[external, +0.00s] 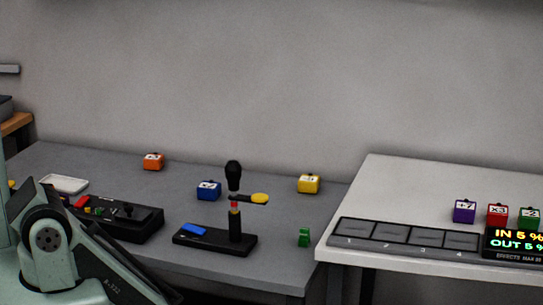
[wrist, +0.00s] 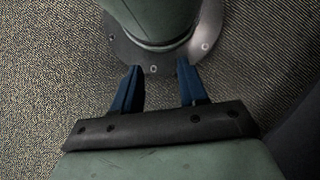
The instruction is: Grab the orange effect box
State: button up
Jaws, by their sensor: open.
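The orange effect box (external: 153,161) sits upright near the back left of the grey table (external: 285,263) in the external view, with a white label on it. My gripper (wrist: 160,72) shows only in the wrist view. Its two dark blue fingers are apart with nothing between them, above the carpeted floor and my own base. The orange box is not in the wrist view. In the external view my arm stands at the lower left, and its gripper is out of frame.
A blue box (external: 208,190) and a yellow box (external: 308,183) stand right of the orange one. A black stand (external: 235,232), a black control panel (external: 128,222) and a white tray (external: 64,183) are nearer. A white table (external: 400,190) holds more boxes and a display.

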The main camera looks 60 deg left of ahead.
dwell(0.4)
jog(key=o, duration=0.9)
